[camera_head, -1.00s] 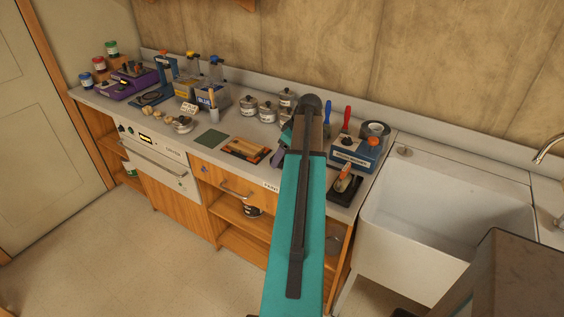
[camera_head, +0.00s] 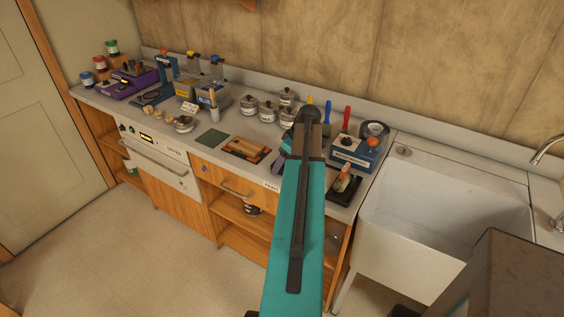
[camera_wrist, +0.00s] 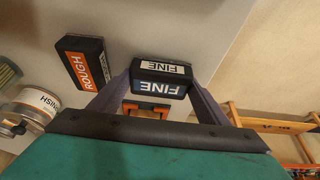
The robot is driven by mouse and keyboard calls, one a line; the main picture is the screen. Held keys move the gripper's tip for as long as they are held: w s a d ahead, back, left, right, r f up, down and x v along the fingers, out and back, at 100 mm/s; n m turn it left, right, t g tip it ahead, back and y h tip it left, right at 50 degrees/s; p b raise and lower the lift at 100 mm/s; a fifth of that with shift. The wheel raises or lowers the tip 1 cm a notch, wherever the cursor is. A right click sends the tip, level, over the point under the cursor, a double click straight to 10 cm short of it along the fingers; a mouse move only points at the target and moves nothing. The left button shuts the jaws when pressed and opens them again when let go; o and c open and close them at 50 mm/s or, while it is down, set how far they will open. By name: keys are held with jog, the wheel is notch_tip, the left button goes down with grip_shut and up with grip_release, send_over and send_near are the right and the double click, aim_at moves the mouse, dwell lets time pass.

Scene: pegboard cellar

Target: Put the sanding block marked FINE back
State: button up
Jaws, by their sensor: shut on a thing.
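In the wrist view my gripper (camera_wrist: 160,80) is shut on the FINE sanding block (camera_wrist: 162,72), a dark block with a white FINE label on one face and a blue one on another. One purple-grey finger lies on each side of it. I cannot tell whether the block touches the surface beyond it. A dark block marked ROUGH (camera_wrist: 84,66), with an orange label, lies to the left, apart from my gripper. In the head view my teal arm covers the held block and most of my gripper.
A lidded jar marked FINISH (camera_wrist: 36,106) is left of the ROUGH block. A dark and orange thing (camera_wrist: 147,109) shows between my fingers.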

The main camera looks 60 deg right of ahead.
jog(key=shift+f, duration=0.2)
jog(key=o, duration=1)
jog(key=shift+r, duration=0.2)
jog(key=shift+b+v, duration=1.4)
jog(key=shift+v, duration=4.55)
